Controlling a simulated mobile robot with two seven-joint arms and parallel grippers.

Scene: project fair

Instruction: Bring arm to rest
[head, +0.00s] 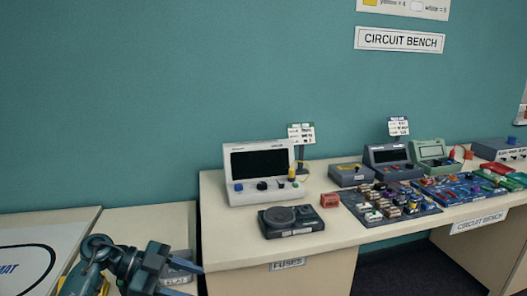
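My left arm comes in at the lower left corner. Its dark gripper (192,281) points right, with two blue-grey fingers spread apart, so it looks open. A grey labelled object (177,275) shows behind and between the fingers; I see no grip on it. The lower finger is partly cut off by the bottom edge. My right arm and gripper are out of view.
The circuit bench (225,244) stands right of my gripper, its near-left corner close. A pale left table (130,222) has free room.

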